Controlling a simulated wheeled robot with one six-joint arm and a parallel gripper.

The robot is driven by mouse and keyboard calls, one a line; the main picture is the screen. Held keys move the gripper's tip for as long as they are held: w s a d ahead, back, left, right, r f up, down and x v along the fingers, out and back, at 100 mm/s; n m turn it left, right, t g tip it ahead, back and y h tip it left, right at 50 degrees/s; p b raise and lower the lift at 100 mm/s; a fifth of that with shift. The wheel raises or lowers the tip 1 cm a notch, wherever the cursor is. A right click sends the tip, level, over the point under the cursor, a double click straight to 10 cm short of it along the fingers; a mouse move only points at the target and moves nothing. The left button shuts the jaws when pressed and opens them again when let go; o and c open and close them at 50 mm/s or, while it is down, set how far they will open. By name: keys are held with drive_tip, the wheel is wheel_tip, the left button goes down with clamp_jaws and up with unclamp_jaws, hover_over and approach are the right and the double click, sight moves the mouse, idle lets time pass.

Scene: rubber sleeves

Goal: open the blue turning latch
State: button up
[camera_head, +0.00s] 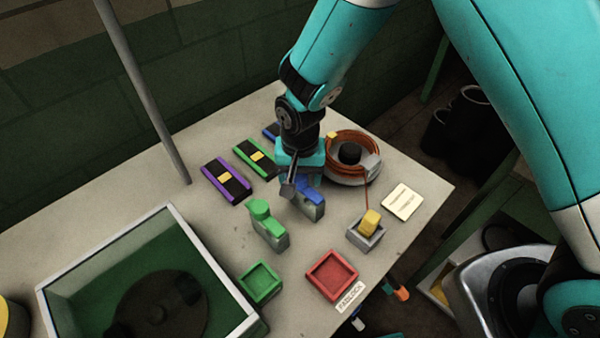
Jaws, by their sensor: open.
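The blue turning latch (311,191) is a blue piece on a grey block, standing upright near the middle of the table. My gripper (288,190) points down at its left side, with its fingers close by the blue part. The jaws are open. I cannot tell whether a finger touches the latch. The gripper body hides part of the area behind the latch.
A green latch (268,222) stands to the left. A copper coil reel (350,158) is behind right, a yellow piece (371,221) in a grey holder to the right. Red (329,289) and green (274,293) trays lie in front. A glass-walled box (190,215) is at left.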

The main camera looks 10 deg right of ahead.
drive_tip(key=c, duration=0.9)
drive_tip(key=shift+n, duration=0.4)
drive_tip(key=n+b, duration=0.1)
drive_tip(key=n, duration=0.3)
drive_tip(key=n+b, duration=0.1)
drive_tip(key=n, duration=0.3)
drive_tip(key=shift+n, duration=0.3)
drive_tip(key=n, duration=0.4)
drive_tip(key=shift+n+b, duration=0.45)
drive_tip(key=shift+n, duration=1.75)
